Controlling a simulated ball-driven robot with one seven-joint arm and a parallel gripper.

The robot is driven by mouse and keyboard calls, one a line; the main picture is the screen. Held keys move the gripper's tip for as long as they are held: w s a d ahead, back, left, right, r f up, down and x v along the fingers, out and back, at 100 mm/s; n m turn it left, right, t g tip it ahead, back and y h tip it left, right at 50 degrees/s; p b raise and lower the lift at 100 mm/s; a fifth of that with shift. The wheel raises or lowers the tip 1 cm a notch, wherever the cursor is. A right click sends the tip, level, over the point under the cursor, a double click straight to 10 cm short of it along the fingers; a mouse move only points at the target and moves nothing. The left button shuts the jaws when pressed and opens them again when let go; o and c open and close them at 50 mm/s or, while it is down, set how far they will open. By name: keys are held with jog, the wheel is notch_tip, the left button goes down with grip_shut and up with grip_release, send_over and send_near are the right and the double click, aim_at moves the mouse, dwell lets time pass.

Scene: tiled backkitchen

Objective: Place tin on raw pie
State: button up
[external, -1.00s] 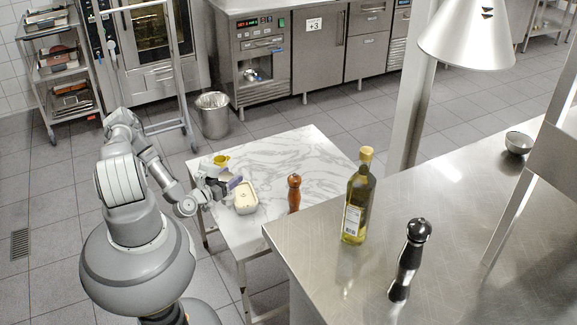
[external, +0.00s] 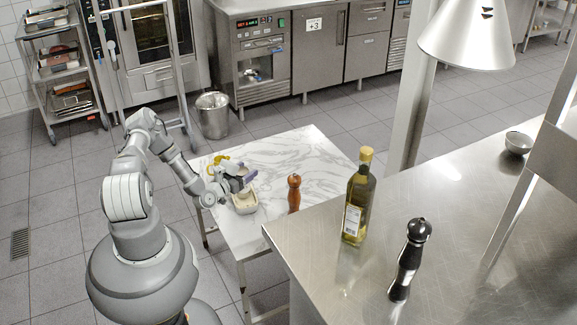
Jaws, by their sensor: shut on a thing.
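The raw pie (external: 246,204) is a pale filling in a light, rectangular dish on the marble table, near its left edge. My gripper (external: 240,180) is at the dish's far left side, over part of it. It is shut on a small grey and purple thing (external: 249,173), which seems to be the tin. This thing is at the far edge of the pie. I cannot tell whether it touches the pie or is held above it. My gripper hides part of the dish and most of the grip.
A yellow item (external: 216,165) stands just behind my gripper on the marble table (external: 295,150). A brown pepper mill (external: 294,193) is right of the pie. A steel counter (external: 330,270) with an oil bottle (external: 358,200) is at the front right. The table's far right is clear.

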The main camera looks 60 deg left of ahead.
jog(key=shift+f, duration=0.1)
jog(key=o, duration=1.3)
jog(key=shift+s, duration=0.1)
jog(key=p+v, duration=0.3)
jog(key=v, duration=0.9)
